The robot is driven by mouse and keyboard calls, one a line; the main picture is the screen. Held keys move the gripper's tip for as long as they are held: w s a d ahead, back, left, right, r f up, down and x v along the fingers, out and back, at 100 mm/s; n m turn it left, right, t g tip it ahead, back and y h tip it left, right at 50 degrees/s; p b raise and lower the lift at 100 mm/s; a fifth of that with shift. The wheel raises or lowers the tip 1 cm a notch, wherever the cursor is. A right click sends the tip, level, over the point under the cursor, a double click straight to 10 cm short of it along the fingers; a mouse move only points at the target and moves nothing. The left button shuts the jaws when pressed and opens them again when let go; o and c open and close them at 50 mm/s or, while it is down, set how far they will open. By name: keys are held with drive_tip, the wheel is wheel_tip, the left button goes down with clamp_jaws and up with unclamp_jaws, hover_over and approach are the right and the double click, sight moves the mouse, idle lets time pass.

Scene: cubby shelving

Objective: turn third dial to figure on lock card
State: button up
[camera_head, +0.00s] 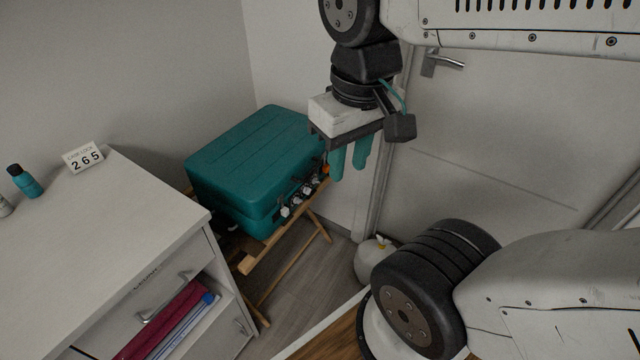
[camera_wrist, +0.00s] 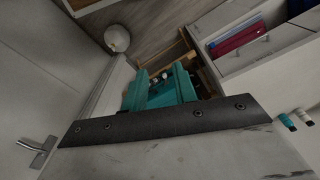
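A teal suitcase (camera_head: 250,165) lies closed on a wooden folding rack. Several small pale dials (camera_head: 296,200) sit in a row along its front face; their figures are too small to read. The white lock card (camera_head: 84,158) stands on the cabinet top at the left and reads 2 6 5. My gripper (camera_head: 349,165) has teal fingers that hang down, apart and empty, to the right of the suitcase and clear of the dials. In the wrist view the suitcase (camera_wrist: 161,97) shows between the fingers, with pale dials (camera_wrist: 159,77) beyond.
The wooden rack (camera_head: 256,258) stands on grey floor beside a white cabinet (camera_head: 130,225) with an open compartment of folders. A teal bottle (camera_head: 24,182) stands on the cabinet. A door (camera_head: 500,130) is behind at the right. A round pale object (camera_head: 374,262) sits on the floor.

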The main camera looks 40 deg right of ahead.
drive_tip(key=w+d+f+m+y, duration=0.3)
drive_tip(key=w+f+m+y, duration=0.15)
drive_tip(key=w+f, duration=0.35)
drive_tip(key=w+d+f+m+y, duration=0.3)
drive_tip(key=w+f+m+y, duration=0.15)
drive_tip(key=f, duration=0.55)
drive_tip(key=w+d+f+m+y, duration=0.45)
drive_tip(key=w+f, duration=0.25)
drive_tip(key=f, duration=0.3)
drive_tip(key=w+d+f+m+t+h, duration=0.25)
drive_tip(key=d+f+m+t, duration=0.35)
drive_tip(key=f, duration=0.4)
drive_tip(key=w+d+f+m+t+h, duration=0.25)
drive_tip(key=w+d+f+t, duration=0.2)
drive_tip(key=f+t, duration=0.45)
drive_tip(key=w+d+t+h, duration=0.1)
drive_tip(key=w+d+h, duration=0.15)
drive_tip(key=d, duration=0.25)
drive_tip(key=x, duration=0.7)
drive_tip(key=shift+w+f+m, duration=0.25)
drive_tip(key=shift+f+m, duration=0.05)
drive_tip(key=shift+f, duration=0.1)
clamp_jaws()
